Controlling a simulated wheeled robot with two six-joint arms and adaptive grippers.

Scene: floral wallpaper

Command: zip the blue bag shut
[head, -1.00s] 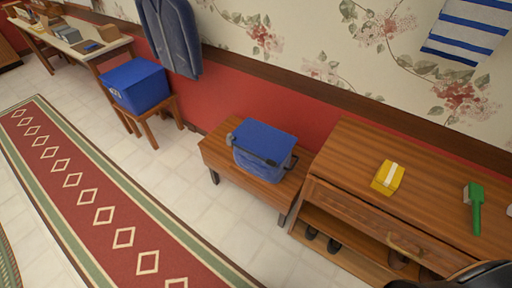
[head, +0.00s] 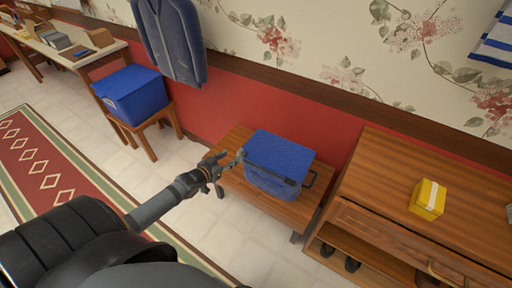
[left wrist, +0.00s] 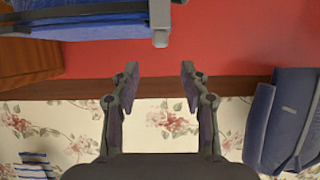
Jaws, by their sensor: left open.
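The blue bag (head: 278,152) sits on a low wooden bench in the middle of the head view. Its flat top lies over it, and a dark strip runs along its front upper edge. I cannot tell how far the zip is closed. A small grey piece (left wrist: 160,25) sticks out at the bag's corner in the left wrist view, where the bag (left wrist: 75,22) shows at top left. My left gripper (head: 222,172) is open and empty beside the bag's left corner, close to the grey piece; the fingers (left wrist: 160,78) are apart from it. My right gripper is not in view.
The bench (head: 240,189) stands between a stool with a blue box (head: 130,92) and a wooden cabinet (head: 400,165) with a yellow box (head: 427,198) on it. A blue jacket (head: 170,42) hangs on the wall behind. A red patterned rug (head: 45,165) lies at left.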

